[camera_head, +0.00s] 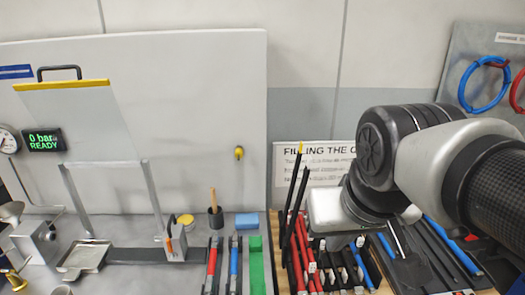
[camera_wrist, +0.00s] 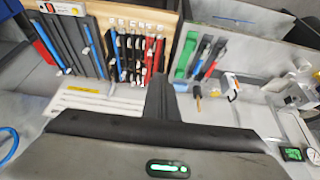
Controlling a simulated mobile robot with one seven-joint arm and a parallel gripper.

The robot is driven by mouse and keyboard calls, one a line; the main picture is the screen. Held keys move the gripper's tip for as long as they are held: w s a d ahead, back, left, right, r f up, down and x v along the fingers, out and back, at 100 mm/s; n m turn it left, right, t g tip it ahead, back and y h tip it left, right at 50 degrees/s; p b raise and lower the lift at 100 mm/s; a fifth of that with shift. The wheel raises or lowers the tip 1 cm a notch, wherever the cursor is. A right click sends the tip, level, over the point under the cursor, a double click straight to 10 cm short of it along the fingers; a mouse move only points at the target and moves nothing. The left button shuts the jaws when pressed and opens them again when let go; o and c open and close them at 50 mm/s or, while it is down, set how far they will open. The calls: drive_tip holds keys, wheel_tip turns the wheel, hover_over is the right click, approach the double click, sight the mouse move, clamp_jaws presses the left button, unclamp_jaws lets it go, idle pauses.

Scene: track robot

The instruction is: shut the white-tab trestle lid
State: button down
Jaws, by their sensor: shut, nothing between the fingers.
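A wooden-edged trestle (camera_head: 277,251) holds several slim bars, red, black and blue, with small white tabs on many of them. Two black lids (camera_head: 302,215) stand raised and tilted at its left side, one with a yellow tip. I cannot tell which lid carries the white tab of the task. The trestle also shows at the top of the wrist view (camera_wrist: 176,18), with a row of white tabs. My gripper (camera_wrist: 163,95) is shut and empty, its dark fingers apart from the bars. In the head view its white housing hides part of the trestle and the fingertips are unclear.
A sign (camera_head: 320,160) stands behind.

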drive_tip(key=w+a+r+h+p, duration=0.1)
drive_tip(key=w+a+r+h, duration=0.15)
drive_tip(key=w, duration=0.65)
drive_tip(key=w+a+r+m+g+h, duration=0.1)
drive_tip(key=w+a+r, duration=0.2)
drive_tip(key=w, duration=0.7)
drive_tip(key=w+a+r+h+p, duration=0.1)
drive_tip(key=w+a+r+h, duration=0.15)
drive_tip(key=w, duration=0.65)
drive_tip(key=w+d+f+y+p, duration=0.1)
drive_tip(key=w+d+f, duration=0.3)
drive_tip(key=d+f, duration=0.4)
drive_tip(key=shift+f, duration=0.6)
drive_tip(key=shift+d, duration=0.15)
